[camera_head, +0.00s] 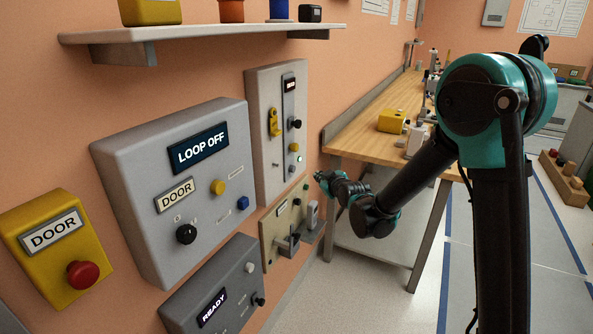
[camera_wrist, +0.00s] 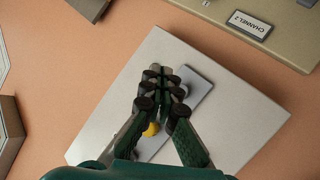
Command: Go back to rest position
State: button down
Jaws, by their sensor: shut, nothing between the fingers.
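My gripper (camera_head: 324,178) shows small in the head view, in front of the wall between the tall grey panel (camera_head: 262,136) and the wooden bench. In the wrist view its fingers (camera_wrist: 160,76) are together and empty, pointing toward a light grey panel (camera_wrist: 222,128). The fingers cover much of a grey plate on that panel. A yellow part (camera_wrist: 151,129) shows between the fingers. I cannot tell the exact gap between my fingertips and the panel. My arm is bent and reaches left toward the wall.
The large grey LOOP OFF box (camera_head: 150,240), a yellow DOOR box (camera_head: 30,222), a dark READY box (camera_head: 190,300) and a beige panel (camera_head: 270,228) with levers stick out from the wall. A shelf (camera_head: 200,33) hangs above. The wooden bench (camera_head: 366,105) stands behind my arm.

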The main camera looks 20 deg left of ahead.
jog(key=s+d+f+m+g+h, duration=0.1)
jog(key=s+d+m+h, duration=0.15)
jog(key=d, duration=1.05)
jog(key=s+d+f+m+g+h, duration=0.1)
jog(key=s+d+m+h, duration=0.2)
jog(key=d, duration=1.1)
jog(key=s+d+f+m+g+h, duration=0.2)
jog(key=s+d+f+m, duration=0.2)
jog(key=s+d, duration=0.6)
jog(key=s+d+f+m+g+h, duration=0.2)
jog(key=s+d+f+m, duration=0.1)
jog(key=s+d, duration=0.8)
jog(key=shift+s+f+m+g, duration=0.3)
jog(key=shift+s+f+m, duration=0.1)
jog(key=shift+m, duration=0.35)
